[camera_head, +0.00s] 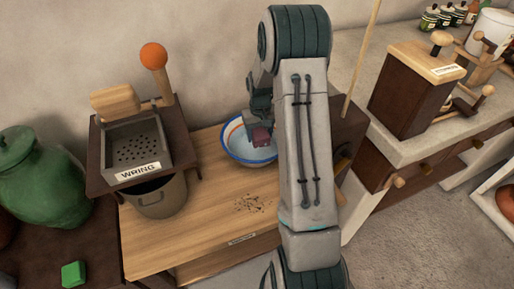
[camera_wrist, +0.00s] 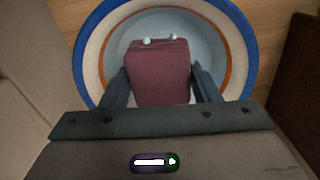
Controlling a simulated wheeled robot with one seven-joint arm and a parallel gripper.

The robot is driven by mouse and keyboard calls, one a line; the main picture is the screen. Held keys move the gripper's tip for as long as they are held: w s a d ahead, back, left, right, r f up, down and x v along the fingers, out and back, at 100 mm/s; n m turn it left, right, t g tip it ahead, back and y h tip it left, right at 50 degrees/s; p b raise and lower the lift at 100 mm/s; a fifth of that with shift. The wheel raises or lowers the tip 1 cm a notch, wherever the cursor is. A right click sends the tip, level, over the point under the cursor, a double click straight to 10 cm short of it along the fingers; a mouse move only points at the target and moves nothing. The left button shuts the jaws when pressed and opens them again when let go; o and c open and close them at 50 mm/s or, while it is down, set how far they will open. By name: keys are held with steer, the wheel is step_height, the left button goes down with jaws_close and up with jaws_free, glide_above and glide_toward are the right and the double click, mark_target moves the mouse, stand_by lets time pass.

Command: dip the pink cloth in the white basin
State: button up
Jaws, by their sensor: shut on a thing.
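The white basin (camera_head: 236,149), with blue and orange bands at its rim, stands on the wooden table (camera_head: 200,235). It also shows in the wrist view (camera_wrist: 92,45). The pink cloth (camera_wrist: 158,75), a dark pink folded block, is between the two fingers of my gripper (camera_wrist: 160,85), which is shut on it. In the head view the cloth (camera_head: 261,137) and my gripper (camera_head: 258,125) are over the basin. I cannot tell whether the cloth touches anything inside it. My arm hides the basin's right side in the head view.
A box labelled WRING (camera_head: 139,172) with a perforated tray and an orange-knobbed lever (camera_head: 153,57) stands left of the basin, above a grey bucket (camera_head: 160,200). Dark crumbs (camera_head: 253,204) lie on the table. A green jar (camera_head: 35,175) and green block (camera_head: 73,273) are far left.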

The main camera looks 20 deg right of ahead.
steer(key=shift+r+p, duration=1.25)
steer(key=shift+r, duration=0.85)
